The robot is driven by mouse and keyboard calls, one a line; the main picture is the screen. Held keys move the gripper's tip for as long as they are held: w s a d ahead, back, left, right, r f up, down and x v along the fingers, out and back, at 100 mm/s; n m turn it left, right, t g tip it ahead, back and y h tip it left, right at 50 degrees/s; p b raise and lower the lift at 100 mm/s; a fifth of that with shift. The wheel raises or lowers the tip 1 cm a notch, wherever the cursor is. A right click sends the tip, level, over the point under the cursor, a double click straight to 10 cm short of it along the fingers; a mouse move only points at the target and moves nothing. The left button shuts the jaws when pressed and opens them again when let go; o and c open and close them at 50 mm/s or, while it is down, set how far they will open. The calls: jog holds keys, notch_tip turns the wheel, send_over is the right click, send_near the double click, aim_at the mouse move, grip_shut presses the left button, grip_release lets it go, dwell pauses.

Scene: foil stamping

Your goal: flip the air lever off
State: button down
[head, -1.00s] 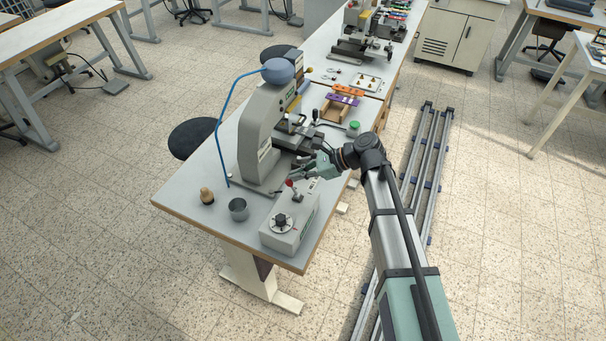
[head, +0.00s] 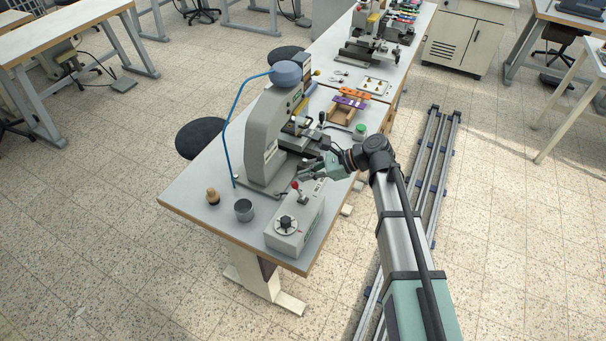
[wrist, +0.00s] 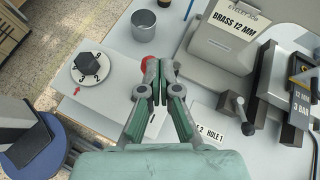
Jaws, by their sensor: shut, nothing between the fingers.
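The air lever, with a red knob (head: 295,185), stands on top of a grey control box (head: 292,238) at the front of the bench. The lever leans toward the left in the head view. My gripper (head: 304,178) is shut and empty, just beside the red knob on its right. In the wrist view the red knob (wrist: 147,63) shows partly behind the tips of my shut gripper (wrist: 157,64). I cannot tell whether they touch. The lever's stem is hidden there by the fingers.
A black dial (head: 286,223) sits on the box's front end. The stamping press (head: 262,135) rises behind, close to my gripper.

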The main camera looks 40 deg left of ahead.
jog(key=w+d+r+b, duration=0.1)
jog(key=w+r, duration=0.4)
jog(key=r, duration=0.5)
jog(key=shift+d+r+b, duration=0.35)
jog(key=shift+d+b, duration=0.05)
jog(key=shift+b, duration=0.5)
jog(key=shift+w, duration=0.1)
